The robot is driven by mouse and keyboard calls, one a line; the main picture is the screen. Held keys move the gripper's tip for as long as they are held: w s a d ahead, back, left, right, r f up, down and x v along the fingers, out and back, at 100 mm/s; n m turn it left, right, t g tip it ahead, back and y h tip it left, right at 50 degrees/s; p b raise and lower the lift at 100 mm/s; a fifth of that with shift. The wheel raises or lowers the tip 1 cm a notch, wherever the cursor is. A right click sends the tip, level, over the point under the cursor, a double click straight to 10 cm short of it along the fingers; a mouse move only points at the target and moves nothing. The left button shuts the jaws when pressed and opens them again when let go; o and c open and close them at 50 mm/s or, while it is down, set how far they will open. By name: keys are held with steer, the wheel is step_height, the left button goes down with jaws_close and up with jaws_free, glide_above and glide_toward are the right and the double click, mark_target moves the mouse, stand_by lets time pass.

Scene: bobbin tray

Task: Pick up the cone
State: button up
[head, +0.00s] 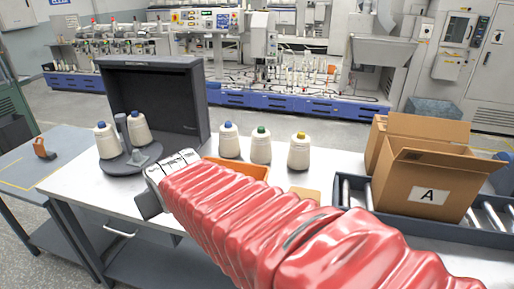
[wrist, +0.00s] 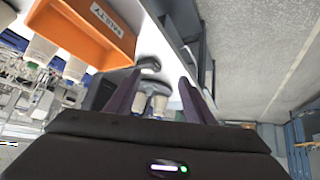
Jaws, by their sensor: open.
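Two white cones with blue tops, a left one (head: 107,140) and a right one (head: 139,129), stand on a round grey stand (head: 130,164) at the table's left. Three more stand in a row mid-table: blue-topped (head: 229,141), green-topped (head: 261,147) and yellow-topped (head: 298,152). My gripper (wrist: 160,80) is open and empty, with its two dark fingers apart. In the wrist view, two pale cones (wrist: 160,105) show beyond and between the fingers, not touched. In the head view, my red-sleeved arm reaches left towards the stand and its gripper is mostly hidden.
An orange bin (head: 241,167) lies behind my arm; its label shows upside down in the wrist view (wrist: 98,32). A dark open-fronted box (head: 180,112) stands behind the stand. A carton marked A (head: 415,185) sits on a roller tray at right. An orange object (head: 43,150) lies on the side table.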

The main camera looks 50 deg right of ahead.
steer(key=w+d+m+t+h, duration=0.1)
steer(key=w+d, duration=0.3)
steer(key=d, duration=0.3)
steer(key=w+d+m+t+h, duration=0.1)
steer(key=w+d+h, duration=0.1)
steer(key=w+d, duration=0.45)
steer(key=m+t+h, duration=0.2)
steer(key=t+h, duration=0.2)
steer(key=t, duration=0.1)
glide_toward(262, 131)
steer(key=v, duration=0.2)
steer(key=shift+s+f, duration=0.1)
steer(key=shift+f, duration=0.1)
steer(key=shift+x, duration=4.3)
